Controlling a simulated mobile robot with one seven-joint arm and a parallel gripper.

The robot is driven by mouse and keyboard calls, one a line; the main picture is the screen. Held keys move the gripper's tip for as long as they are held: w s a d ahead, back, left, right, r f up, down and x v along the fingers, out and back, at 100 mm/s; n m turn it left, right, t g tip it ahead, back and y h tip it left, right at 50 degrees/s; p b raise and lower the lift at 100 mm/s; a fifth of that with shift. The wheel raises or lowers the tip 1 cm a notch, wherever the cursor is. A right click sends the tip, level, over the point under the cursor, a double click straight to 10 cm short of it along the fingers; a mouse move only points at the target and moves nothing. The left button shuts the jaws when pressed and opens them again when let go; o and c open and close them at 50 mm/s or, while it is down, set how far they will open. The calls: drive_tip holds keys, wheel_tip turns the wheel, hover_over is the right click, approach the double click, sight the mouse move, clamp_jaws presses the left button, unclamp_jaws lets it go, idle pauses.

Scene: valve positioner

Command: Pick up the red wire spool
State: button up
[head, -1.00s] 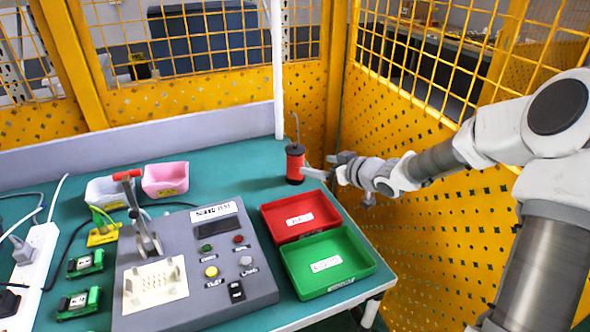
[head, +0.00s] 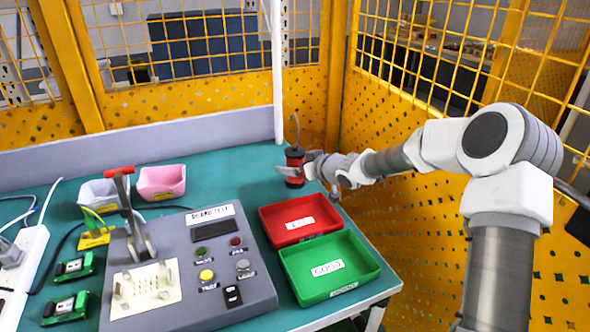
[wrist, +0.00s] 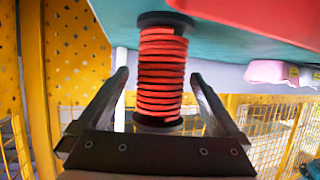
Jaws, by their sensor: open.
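The red wire spool (head: 294,157) stands upright near the back right corner of the green table, with dark end flanges and a thin wire or rod rising from its top. In the wrist view the spool (wrist: 160,75) appears between my two dark fingers. My gripper (head: 297,168) is open, with its fingers on either side of the spool. In the wrist view my gripper (wrist: 160,85) shows a gap between each finger and the red winding. I cannot tell from the head view whether a finger touches it.
A red tray (head: 300,220) and a green tray (head: 330,268) sit in front of the spool. A grey control box (head: 205,290) with a lever stands left of them. Pink (head: 161,182) and white bins stand further left. Yellow mesh fencing (head: 400,170) closes off the back and right.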

clamp_jaws()
idle(0.4)
drive_tip(key=shift+r, duration=0.15)
